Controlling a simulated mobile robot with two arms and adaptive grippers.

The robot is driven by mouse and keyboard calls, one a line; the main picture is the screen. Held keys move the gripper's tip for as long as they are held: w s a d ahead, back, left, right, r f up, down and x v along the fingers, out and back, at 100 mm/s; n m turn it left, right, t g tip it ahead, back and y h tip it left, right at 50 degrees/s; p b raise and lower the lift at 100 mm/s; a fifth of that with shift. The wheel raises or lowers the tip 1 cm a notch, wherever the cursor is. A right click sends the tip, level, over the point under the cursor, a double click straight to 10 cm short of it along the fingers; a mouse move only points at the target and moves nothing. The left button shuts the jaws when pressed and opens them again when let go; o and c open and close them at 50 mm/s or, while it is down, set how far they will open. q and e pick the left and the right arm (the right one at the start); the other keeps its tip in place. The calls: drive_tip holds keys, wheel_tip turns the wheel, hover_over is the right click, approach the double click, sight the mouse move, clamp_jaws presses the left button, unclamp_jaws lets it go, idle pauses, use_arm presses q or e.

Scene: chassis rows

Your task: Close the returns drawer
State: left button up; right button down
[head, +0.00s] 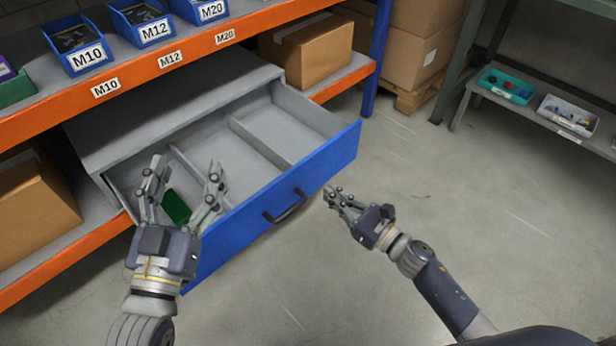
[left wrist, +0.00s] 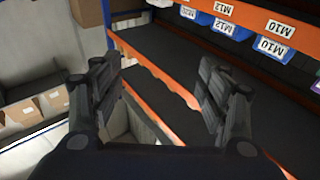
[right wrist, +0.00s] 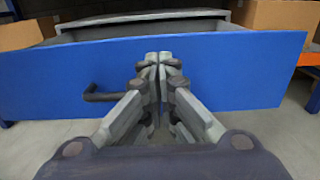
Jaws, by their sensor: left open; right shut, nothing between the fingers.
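The returns drawer (head: 318,166) is pulled out from the grey cabinet under the orange shelf, with a blue front and grey dividers inside. Its dark handle (head: 285,206) is on the blue front; it also shows in the right wrist view (right wrist: 103,95). A green item (head: 176,207) lies in the drawer's left compartment. My left gripper (head: 186,172) is open and empty above the left part of the drawer. My right gripper (head: 333,193) is shut and empty in front of the blue front, right of the handle in the head view. Whether it touches the front, I cannot tell.
Blue bins (head: 77,44) labelled M10, M12 and M20 stand on the orange shelf (head: 140,73) above. Cardboard boxes (head: 306,49) sit beside the cabinet. A bench (head: 545,108) with trays stands at the right. The floor before the drawer is clear.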

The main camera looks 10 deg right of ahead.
sight(301, 171)
drive_tip(key=b+x, duration=0.1)
drive_tip(key=x, duration=0.6)
drive_tip(key=shift+w+a, duration=0.1)
drive_tip(key=shift+w, duration=0.05)
use_arm(q)
drive_tip(key=shift+s+d+r+t+h, duration=0.1)
drive_tip(key=shift+s+r+t+h, duration=0.15)
drive_tip(key=shift+r+t, duration=0.4)
drive_tip(key=shift+s+r+t+h, duration=0.15)
drive_tip(key=shift+s+r+t, duration=0.2)
drive_tip(key=shift+r, duration=0.65)
drive_tip(key=shift+s+d+r+t+h, duration=0.1)
drive_tip(key=shift+s+r+t+h, duration=0.15)
drive_tip(key=shift+r+t, duration=0.4)
use_arm(e)
drive_tip(key=shift+w+a, duration=0.35)
drive_tip(key=shift+w, duration=0.05)
use_arm(q)
drive_tip(key=shift+a+r, duration=0.1)
drive_tip(key=shift+r, duration=0.15)
use_arm(e)
drive_tip(key=shift+w+a, duration=0.1)
drive_tip(key=shift+w, duration=0.05)
